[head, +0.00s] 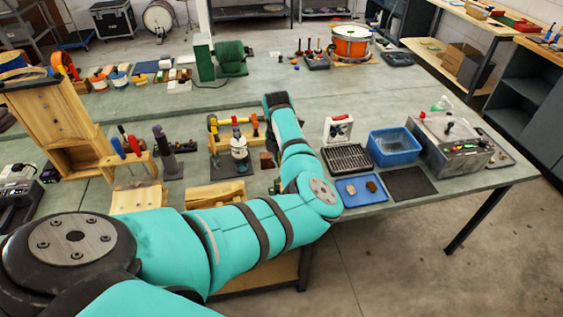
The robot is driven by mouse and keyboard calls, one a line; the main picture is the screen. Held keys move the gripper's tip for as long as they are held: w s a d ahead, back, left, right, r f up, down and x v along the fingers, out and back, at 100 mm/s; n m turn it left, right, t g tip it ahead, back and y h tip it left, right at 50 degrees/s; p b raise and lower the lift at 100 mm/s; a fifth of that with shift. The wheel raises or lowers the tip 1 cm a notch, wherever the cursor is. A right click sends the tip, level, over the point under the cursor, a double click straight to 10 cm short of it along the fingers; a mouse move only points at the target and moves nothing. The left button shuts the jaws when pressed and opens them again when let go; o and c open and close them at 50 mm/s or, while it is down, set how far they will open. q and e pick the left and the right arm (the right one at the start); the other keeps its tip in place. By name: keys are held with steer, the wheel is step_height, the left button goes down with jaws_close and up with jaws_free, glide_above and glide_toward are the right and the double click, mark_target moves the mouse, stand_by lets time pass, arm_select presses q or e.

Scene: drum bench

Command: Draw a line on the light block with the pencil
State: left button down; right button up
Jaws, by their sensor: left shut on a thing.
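My left arm reaches in from the lower left, bends over the bench's front edge and points back across the top. My left gripper is mostly hidden beyond the forearm. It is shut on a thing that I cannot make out. A light wooden block (215,193) lies at the front edge, just behind my upper arm. Another light wooden piece (139,198) lies to its left, partly covered by my arm. I cannot tell which is the light block. I cannot pick out the pencil or any drawn line. My right gripper is not in view.
A wooden rack (127,158) with upright tools stands left of my forearm. A blue bin (394,147), a blue tray (350,197), a slotted black tray (347,159) and a grey metal box (450,145) stand to the right. The bench middle behind my wrist has free room.

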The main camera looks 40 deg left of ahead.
arm_select(q)
steer(key=shift+r+p, duration=0.3)
steer(key=shift+r, duration=0.15)
steer(key=shift+r, duration=0.1)
steer(key=shift+r, duration=2.35)
